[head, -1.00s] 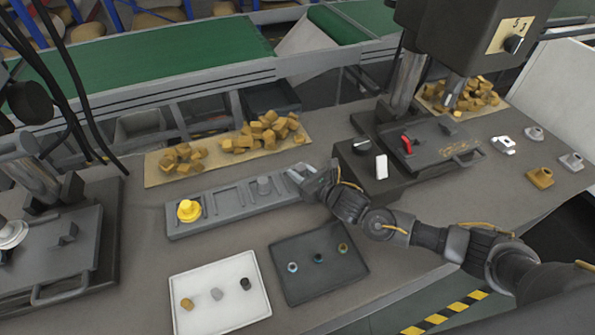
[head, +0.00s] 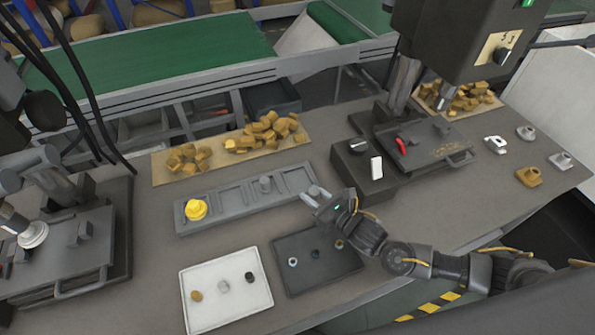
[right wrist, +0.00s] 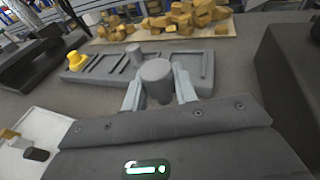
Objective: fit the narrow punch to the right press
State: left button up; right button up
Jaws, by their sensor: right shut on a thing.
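My right gripper (head: 313,196) is shut on a grey cylindrical punch (right wrist: 156,80), just in front of the rack's right end. The punch stands roughly upright between the fingers in the right wrist view; its lower end is hidden. The grey rack (head: 224,206) holds a yellow punch (head: 196,208) in its left end and another grey punch (head: 265,184) right of the middle. I cannot tell from its width which grey punch is the narrow one. The right press (head: 452,40) stands at the upper right, over a dark base plate (head: 425,150) with a red handle. My left gripper is not in view.
The left press plate (head: 60,258) is at the left edge. A white tray (head: 228,310) and a dark tray (head: 318,272) with small parts lie in front of the rack. Brown blocks (head: 262,134) lie behind it. Small fittings (head: 528,176) lie right of the right press.

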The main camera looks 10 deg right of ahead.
jog(key=shift+a+r, duration=0.1)
jog(key=shift+r+b, duration=0.3)
jog(key=shift+r, duration=0.1)
jog(key=s+d+r+b, duration=0.4)
jog(key=s+d+r, duration=0.1)
jog(key=d+r, duration=0.4)
notch_tip(320, 180, up, 2)
jog(key=shift+s+d+r+h+b, duration=0.2)
jog(key=shift+s+d+h+b, duration=0.1)
jog(key=shift+s+b, duration=0.1)
